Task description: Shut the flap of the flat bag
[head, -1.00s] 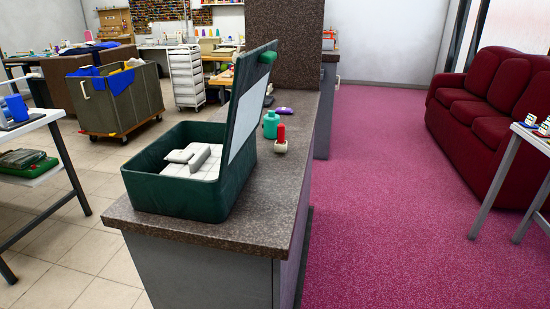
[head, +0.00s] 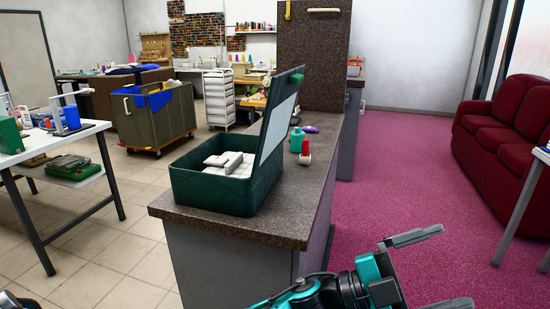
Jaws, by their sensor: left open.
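A dark green, box-shaped bag (head: 225,198) sits on the near end of the speckled brown counter. Its flap (head: 279,125) stands open, raised and leaning to the right, with a pale panel on its inner face and a green knob-like piece near its top corner. Pale grey folded pieces (head: 230,163) lie inside the bag. My left gripper (head: 455,267) is at the lower right, over the pink carpet in the picture. Its two fingers are spread wide with nothing between them. It is apart from the bag and flap.
A teal bottle (head: 296,140), a red-topped item (head: 305,153) and a purple item (head: 310,129) stand on the counter (head: 285,222) right of the flap. A brown block rises behind. A white table is at left, a red sofa (head: 508,120) at right. Carpet between is clear.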

